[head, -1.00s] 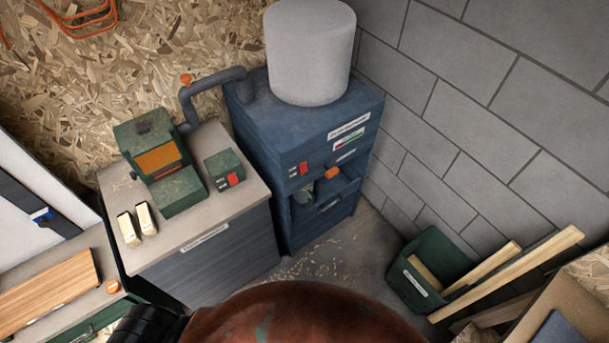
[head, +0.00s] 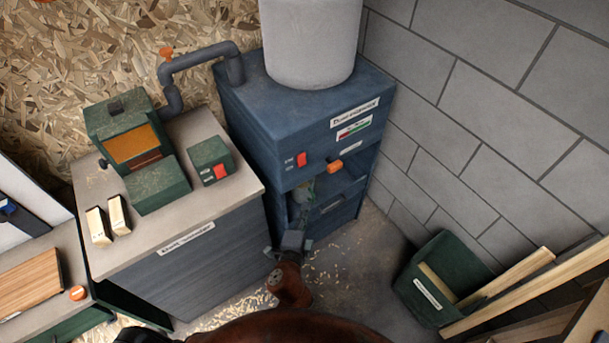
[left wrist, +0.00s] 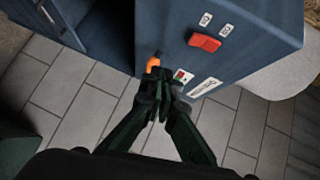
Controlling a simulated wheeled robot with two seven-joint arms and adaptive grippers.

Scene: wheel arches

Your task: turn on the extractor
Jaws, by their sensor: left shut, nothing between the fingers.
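The extractor (head: 290,125) is a blue cabinet with a pale drum on top and an open recess at the front. Its front has a red switch (head: 302,159) and an orange knob (head: 335,168). In the left wrist view the red switch (left wrist: 204,42) is right of my fingers and the orange knob (left wrist: 153,63) is just beyond their tips. My left gripper (head: 304,212) is low in front of the cabinet; in the wrist view its fingers (left wrist: 160,80) are together and empty. Whether they touch the knob is unclear. My right gripper is out of view.
A grey-topped bench (head: 190,218) stands left of the extractor, with a green machine (head: 135,150) and a green switch box (head: 212,161) with a red switch. A green bin (head: 440,275) with timber is at the right. Floor between is clear apart from shavings.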

